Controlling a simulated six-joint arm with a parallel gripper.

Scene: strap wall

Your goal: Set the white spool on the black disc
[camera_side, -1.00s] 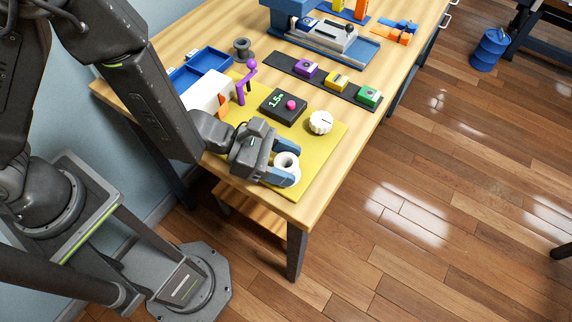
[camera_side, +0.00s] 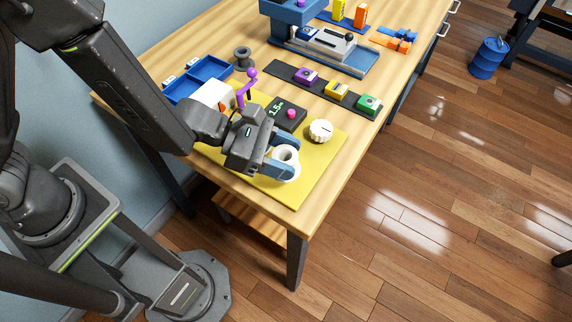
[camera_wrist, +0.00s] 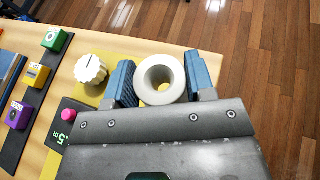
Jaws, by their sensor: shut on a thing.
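The white spool (camera_side: 286,172) is a short ring with a hole through it, at the front end of the yellow mat (camera_side: 298,196). My gripper (camera_side: 283,162) is shut on it, a blue finger on each side. In the wrist view the spool (camera_wrist: 160,98) sits between both fingers, hole facing the camera, with yellow mat showing through. Whether its underside clears the mat I cannot tell.
A white dial (camera_side: 321,131) and a black box with a pink knob (camera_side: 283,115) stand close to my gripper. Behind are a purple crank (camera_side: 246,88), a blue tray (camera_side: 205,75), a dark spool (camera_side: 243,58) and a black strip with coloured blocks (camera_side: 320,88). The table's front corner is near.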

